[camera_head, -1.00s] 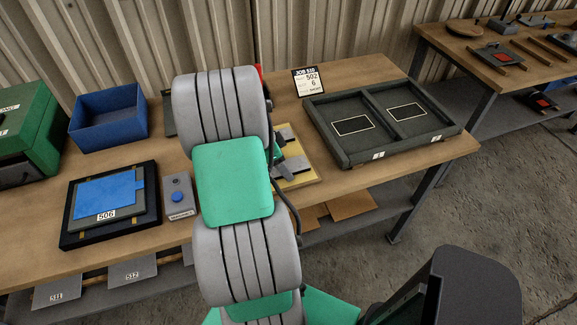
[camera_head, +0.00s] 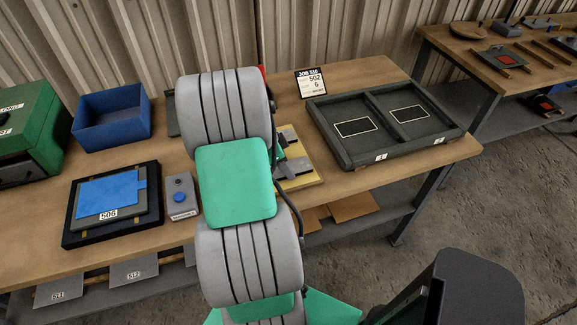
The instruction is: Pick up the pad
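A flat blue pad (camera_head: 108,194) lies on a grey plate labelled 506 (camera_head: 107,214), inside a black tray (camera_head: 150,222) at the left of the bench. I cannot tell whether this is the pad the task names. My arm covers the middle of the bench and hides most of my gripper. Grey parts (camera_head: 294,168) show past the arm's right side over a yellow board (camera_head: 303,182). I cannot tell whether they are my gripper's fingers, or whether it holds anything. My arm stands well to the right of the blue pad.
A grey box with a blue button (camera_head: 180,197) sits beside the black tray. A blue bin (camera_head: 112,118) and a green case (camera_head: 35,130) stand behind. A dark two-bay frame (camera_head: 385,165) lies at right, with a job card (camera_head: 311,83) behind it. Bare wood shows at the front left.

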